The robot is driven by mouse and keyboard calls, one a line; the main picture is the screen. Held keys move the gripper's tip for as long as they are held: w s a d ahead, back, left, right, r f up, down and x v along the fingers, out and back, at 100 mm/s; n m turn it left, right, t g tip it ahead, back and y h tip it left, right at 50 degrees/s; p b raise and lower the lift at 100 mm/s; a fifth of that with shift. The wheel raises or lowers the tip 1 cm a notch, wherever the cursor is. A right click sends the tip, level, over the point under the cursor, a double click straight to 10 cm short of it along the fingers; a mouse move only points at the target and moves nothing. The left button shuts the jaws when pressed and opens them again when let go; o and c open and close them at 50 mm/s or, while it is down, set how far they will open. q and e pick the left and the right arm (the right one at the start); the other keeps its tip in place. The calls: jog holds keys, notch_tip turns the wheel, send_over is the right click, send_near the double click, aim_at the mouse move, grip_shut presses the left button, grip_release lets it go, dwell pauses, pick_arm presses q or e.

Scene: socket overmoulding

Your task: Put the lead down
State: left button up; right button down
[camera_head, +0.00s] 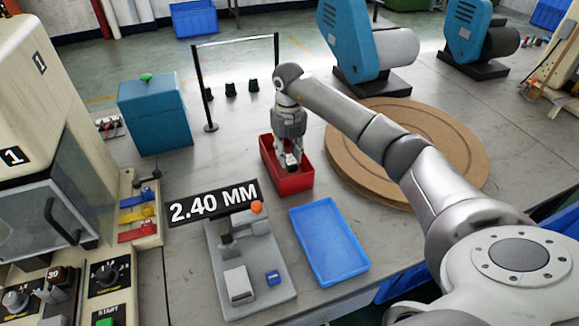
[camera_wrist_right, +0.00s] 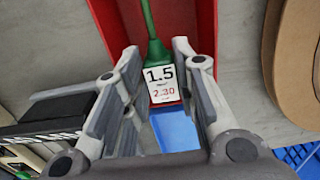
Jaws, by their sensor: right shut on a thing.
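My right gripper (camera_head: 291,158) points down into the red bin (camera_head: 293,186) in the head view. In the right wrist view its fingers (camera_wrist_right: 157,66) stand on either side of a green lead (camera_wrist_right: 150,22), shut on it. The green cord runs up the picture over the red bin's inside (camera_wrist_right: 194,12). I cannot tell whether the lead touches the bin floor. My left gripper is not in view.
A blue tray (camera_head: 328,242) and a grey gauge fixture (camera_head: 250,265) with a 2.40 MM display (camera_head: 213,203) stand in front of the bin. A round brown board (camera_head: 440,140) lies to its right. A rail stand (camera_head: 210,127) and a teal box (camera_head: 155,112) stand to the left.

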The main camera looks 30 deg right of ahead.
aim_at(290, 154)
jog(key=shift+w+d+f+b, duration=0.15)
jog(key=shift+d+f+b, duration=0.05)
jog(key=shift+f+b, duration=0.3)
notch_tip(290, 154, down, 3)
jog(key=b, duration=0.3)
jog(key=shift+w+d, duration=0.1)
jog(key=shift+r, duration=0.1)
jog(key=shift+f, duration=0.65)
jog(key=c, duration=1.2)
grip_release()
jog(key=shift+o, duration=0.2)
